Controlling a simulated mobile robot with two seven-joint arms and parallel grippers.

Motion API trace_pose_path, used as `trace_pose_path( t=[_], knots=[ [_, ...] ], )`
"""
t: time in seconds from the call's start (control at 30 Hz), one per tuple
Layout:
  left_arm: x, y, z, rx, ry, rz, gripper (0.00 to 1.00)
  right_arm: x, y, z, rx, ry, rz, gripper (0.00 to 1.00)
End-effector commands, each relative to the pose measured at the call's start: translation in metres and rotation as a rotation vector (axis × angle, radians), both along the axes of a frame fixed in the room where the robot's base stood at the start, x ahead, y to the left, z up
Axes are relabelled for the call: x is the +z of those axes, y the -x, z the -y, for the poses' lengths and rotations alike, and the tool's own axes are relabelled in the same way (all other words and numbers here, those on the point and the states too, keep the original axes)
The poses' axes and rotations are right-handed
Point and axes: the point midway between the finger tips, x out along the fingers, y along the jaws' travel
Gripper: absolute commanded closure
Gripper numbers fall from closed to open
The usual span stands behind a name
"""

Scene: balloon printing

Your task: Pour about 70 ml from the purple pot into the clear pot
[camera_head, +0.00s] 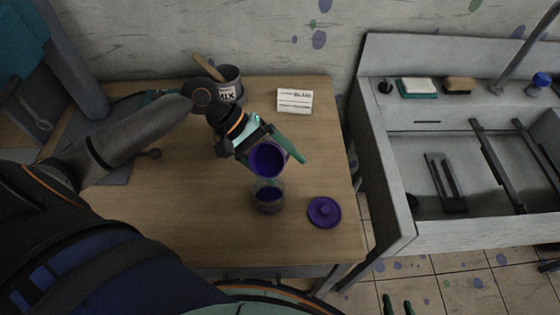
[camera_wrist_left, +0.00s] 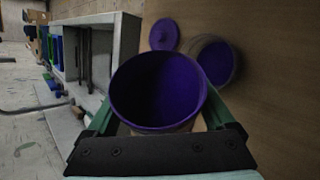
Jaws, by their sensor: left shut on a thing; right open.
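My left gripper (camera_head: 266,146) is shut on the purple pot (camera_head: 268,160), a cup with purple paint inside. In the head view its mouth faces the camera, tilted toward the table's front. The clear pot (camera_head: 268,196) stands on the table just below it in the picture, with purple paint inside. No stream between the pots can be made out. The left wrist view shows the held pot (camera_wrist_left: 157,92) between the green fingers and the clear pot (camera_wrist_left: 216,62) beyond it. My right gripper (camera_head: 398,305) is open and empty at the bottom edge of the head view.
A purple lid (camera_head: 324,212) lies right of the clear pot. A grey container labelled MIX (camera_head: 229,88) with a wooden handle and a white card (camera_head: 295,101) stand at the back. A sink (camera_head: 400,175) is at right. The table's front left is clear.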

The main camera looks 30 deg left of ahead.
Motion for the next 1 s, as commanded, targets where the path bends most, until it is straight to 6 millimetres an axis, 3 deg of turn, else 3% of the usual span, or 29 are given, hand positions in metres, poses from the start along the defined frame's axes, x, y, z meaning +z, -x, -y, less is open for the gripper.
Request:
trace_pose_path(
  t=[0.2,0.47,0.77,1.0],
  knots=[
    [0.004,0.000,0.001,0.001,0.046,-0.169,0.82,0.001,0.000,0.000,0.000,0.000,0.000,0.50],
    [0.003,0.001,0.001,0.000,0.050,-0.185,0.82,0.001,0.000,0.000,0.000,0.000,0.000,0.50],
    [0.005,0.007,0.003,0.000,0.120,-0.450,0.82,0.001,0.000,0.000,0.000,0.000,0.000,0.50],
    [0.005,0.008,0.002,0.000,0.123,-0.467,0.82,0.001,0.000,0.000,0.000,0.000,0.000,0.50]
  ],
)
